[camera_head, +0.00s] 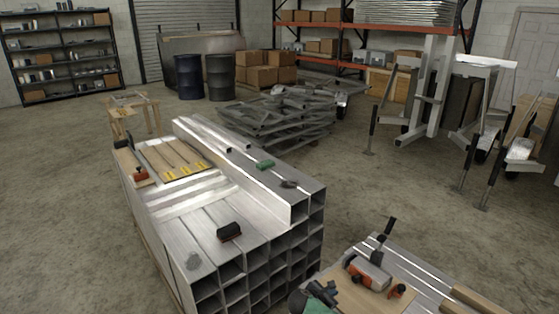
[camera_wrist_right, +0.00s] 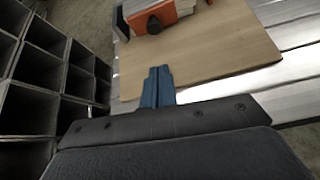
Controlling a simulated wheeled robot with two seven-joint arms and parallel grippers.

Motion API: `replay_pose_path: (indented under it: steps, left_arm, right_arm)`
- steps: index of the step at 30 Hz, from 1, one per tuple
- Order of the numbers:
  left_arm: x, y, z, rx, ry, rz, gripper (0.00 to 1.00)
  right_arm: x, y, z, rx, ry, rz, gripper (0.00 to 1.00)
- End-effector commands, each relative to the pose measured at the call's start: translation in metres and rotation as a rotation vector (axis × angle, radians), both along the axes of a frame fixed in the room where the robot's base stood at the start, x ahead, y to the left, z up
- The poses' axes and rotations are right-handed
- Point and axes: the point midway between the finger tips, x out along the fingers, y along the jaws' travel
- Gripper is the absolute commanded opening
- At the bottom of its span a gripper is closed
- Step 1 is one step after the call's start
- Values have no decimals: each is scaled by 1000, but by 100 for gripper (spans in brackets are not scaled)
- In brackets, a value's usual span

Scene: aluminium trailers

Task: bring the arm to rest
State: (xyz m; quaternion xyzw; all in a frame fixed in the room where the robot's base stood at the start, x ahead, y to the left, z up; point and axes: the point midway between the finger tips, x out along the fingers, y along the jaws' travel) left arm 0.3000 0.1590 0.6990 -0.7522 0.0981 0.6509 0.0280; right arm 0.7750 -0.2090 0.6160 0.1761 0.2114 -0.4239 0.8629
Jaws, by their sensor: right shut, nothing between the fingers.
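My right gripper (camera_head: 324,292) is at the bottom of the head view, beside the near end of a plywood board. In the right wrist view its blue fingers (camera_wrist_right: 158,86) are together with nothing between them. They point over the board (camera_wrist_right: 205,50), towards an orange and grey power tool (camera_wrist_right: 160,14). I cannot tell the exact height of the fingers above the board. My left gripper is not in view.
A stack of square aluminium tubes (camera_head: 245,262) stands left of my right gripper, bearing small tools. The orange tool (camera_head: 369,272) lies on the board on a second aluminium surface (camera_head: 415,272). Concrete floor (camera_head: 420,205) is clear behind. Trailer frames (camera_head: 432,90) stand at the back right.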

Motion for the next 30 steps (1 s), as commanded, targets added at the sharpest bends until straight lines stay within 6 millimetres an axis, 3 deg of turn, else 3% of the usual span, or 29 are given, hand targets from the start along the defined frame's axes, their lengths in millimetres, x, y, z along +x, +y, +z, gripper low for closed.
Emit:
replay_pose_path:
  steps: [4,8,11,18,24,30]
  left_arm:
    - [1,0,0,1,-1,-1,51]
    - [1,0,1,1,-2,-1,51]
    - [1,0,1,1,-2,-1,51]
    - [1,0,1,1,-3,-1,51]
    - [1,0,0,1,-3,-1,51]
    - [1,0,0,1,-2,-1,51]
  right_arm:
    - [-4,0,-3,143,-134,-139,0]
    - [-9,17,11,322,-264,-259,0]
    - [-11,30,34,475,-360,-356,0]
    - [-17,65,112,860,-547,-584,0]
    - [-60,91,161,1182,-604,-808,0]
    - [-119,100,185,1408,-584,-1013,0]
